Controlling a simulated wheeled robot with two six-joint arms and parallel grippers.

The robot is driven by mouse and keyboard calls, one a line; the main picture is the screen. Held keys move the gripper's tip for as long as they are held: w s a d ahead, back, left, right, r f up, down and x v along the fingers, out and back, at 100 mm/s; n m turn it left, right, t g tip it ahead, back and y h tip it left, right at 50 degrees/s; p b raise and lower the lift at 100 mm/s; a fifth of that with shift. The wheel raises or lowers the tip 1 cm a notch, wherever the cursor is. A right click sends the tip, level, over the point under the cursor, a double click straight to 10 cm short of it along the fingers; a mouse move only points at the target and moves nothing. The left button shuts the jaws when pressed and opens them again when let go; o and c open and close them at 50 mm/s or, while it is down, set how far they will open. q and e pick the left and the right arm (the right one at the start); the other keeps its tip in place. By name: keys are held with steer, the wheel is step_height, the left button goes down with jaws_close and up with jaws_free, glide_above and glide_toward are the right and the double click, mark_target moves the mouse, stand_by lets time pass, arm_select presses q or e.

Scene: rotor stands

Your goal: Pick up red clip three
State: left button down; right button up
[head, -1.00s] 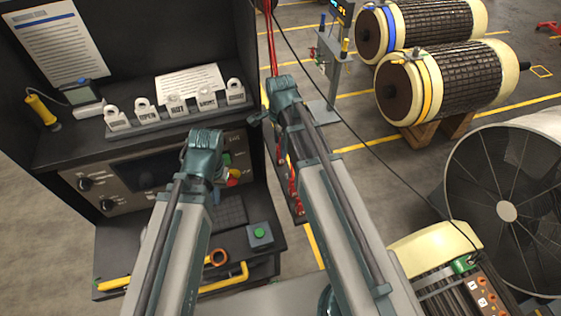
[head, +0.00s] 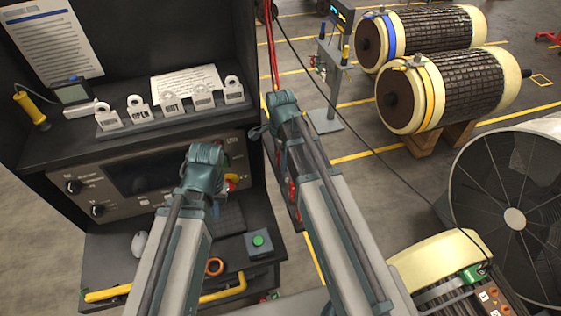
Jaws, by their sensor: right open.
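Several red clip-like parts (head: 292,192) hang at the right side of the dark cabinet, partly hidden behind my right arm. They are too small and covered to tell which is red clip three. My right gripper (head: 259,132) is mostly hidden by its own wrist; a small teal part of it shows near the cabinet's right edge, above the red parts. I see nothing held in it. My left gripper (head: 214,204) is largely hidden behind its wrist, in front of the cabinet's control panel. Its fingers cannot be made out.
The cabinet shelf (head: 60,148) carries several white tags (head: 171,103) and a yellow-handled tool (head: 32,108). A green button box (head: 259,243) sits lower down. Red cables (head: 270,50) hang beside the cabinet. Rotors (head: 470,85) and a large fan (head: 480,185) stand right.

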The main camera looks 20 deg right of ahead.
jaws_close()
stand_by(0.4)
steer(key=shift+s+d+r+p, duration=0.15)
steer(key=shift+r+p, duration=0.7)
step_height(320, 180, up, 6)
steer(key=p, duration=0.6)
steer(key=shift+r, duration=0.1)
steer(key=s+d+f, duration=0.1)
steer(key=s+d, duration=1.2)
steer(key=d, duration=0.1)
steer(key=shift+s+d+b, duration=0.15)
steer(key=shift+b, duration=0.3)
